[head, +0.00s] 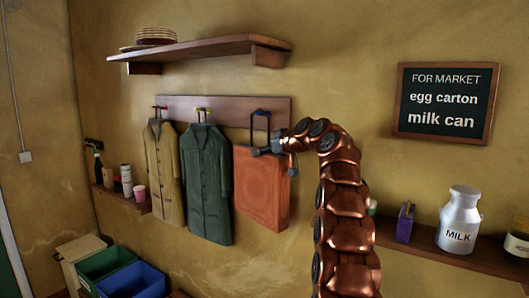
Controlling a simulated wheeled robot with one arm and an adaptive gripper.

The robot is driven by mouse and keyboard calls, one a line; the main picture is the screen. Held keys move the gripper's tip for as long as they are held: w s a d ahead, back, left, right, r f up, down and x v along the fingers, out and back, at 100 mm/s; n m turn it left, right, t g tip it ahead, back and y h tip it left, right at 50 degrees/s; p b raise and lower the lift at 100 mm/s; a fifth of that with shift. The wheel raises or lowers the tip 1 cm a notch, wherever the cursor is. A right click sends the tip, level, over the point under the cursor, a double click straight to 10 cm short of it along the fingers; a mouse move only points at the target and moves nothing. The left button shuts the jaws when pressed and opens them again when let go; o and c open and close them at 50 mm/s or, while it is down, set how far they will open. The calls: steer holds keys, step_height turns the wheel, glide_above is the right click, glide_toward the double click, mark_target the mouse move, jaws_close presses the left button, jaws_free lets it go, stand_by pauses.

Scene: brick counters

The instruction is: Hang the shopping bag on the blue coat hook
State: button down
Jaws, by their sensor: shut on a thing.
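The shopping bag (262,192) is orange-red and boxy, and it is upright against the wall below the right end of the wooden hook board. Its dark handle loop rises to the blue coat hook (261,112). Handle and hook overlap in the picture, so I cannot tell whether the loop is over the hook or just in front of it. My gripper (270,151) is at the bag's top edge, shut on the bag at the base of its handle. My fingers hide part of the top edge.
A tan coat (163,172) and a dark green coat (206,185) hang left of the bag. A wooden shelf (200,48) juts out above. A lower right shelf (450,249) holds a milk can (459,219) and a purple carton (405,222). Bins (133,280) stand lower left.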

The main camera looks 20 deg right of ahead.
steer(key=shift+c, duration=1.1)
jaws_free()
steer(key=v, duration=1.2)
steer(key=shift+s, duration=0.1)
